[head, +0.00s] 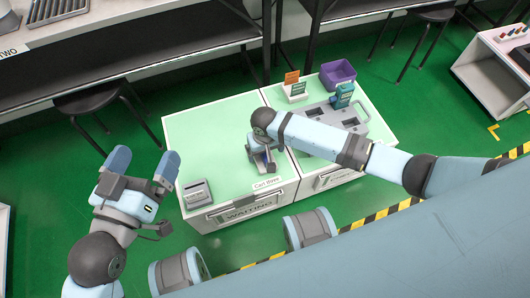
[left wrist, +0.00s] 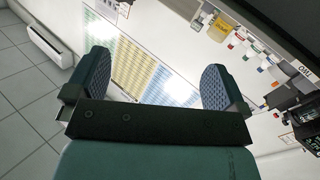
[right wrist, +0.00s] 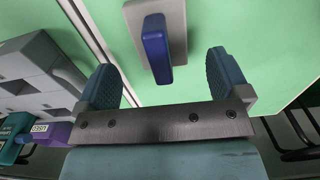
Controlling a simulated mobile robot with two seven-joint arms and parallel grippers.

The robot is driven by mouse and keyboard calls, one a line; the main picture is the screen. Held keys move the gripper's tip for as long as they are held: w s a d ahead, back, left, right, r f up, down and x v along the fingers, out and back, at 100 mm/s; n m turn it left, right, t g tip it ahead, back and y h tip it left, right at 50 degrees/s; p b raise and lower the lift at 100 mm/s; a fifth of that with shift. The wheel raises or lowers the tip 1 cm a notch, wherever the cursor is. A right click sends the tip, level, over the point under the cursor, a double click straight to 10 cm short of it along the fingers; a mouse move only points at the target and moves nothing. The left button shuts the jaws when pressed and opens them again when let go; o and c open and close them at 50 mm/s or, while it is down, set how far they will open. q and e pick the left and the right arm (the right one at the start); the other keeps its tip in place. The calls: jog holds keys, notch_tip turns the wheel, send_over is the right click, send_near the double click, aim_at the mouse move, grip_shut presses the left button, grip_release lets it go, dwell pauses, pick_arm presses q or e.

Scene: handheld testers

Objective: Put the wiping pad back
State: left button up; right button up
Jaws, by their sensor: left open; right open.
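A dark blue block on a grey rectangular plate (right wrist: 155,45), which looks like the wiping pad, lies on the pale green bench top. In the right wrist view it is between and beyond the fingertips of my right gripper (right wrist: 165,72). In the head view my right gripper (head: 262,157) is low over the bench behind the "WAITING" front, and mostly hides the block. The gripper is open, with nothing clamped. My left gripper (head: 143,166) is open and empty, raised over the green floor left of the bench; it also shows in the left wrist view (left wrist: 155,80).
A grey slotted device (head: 197,193) sits at the bench's front left. At the right are a grey fixture (head: 330,117), a teal handheld tester (head: 343,95), a purple bin (head: 337,73) and an orange card holder (head: 294,88). The bench's left middle is clear.

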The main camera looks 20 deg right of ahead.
aim_at(265, 154)
pick_arm(q)
jog(key=r+t+p, duration=0.1)
jog(key=r, duration=0.1)
jog(key=r+t+p, duration=0.1)
jog(key=r, duration=0.2)
jog(key=shift+a+p, duration=0.2)
jog(key=shift+p, duration=0.1)
pick_arm(e)
notch_tip(265, 154, up, 8)
jog(key=shift+f, duration=0.15)
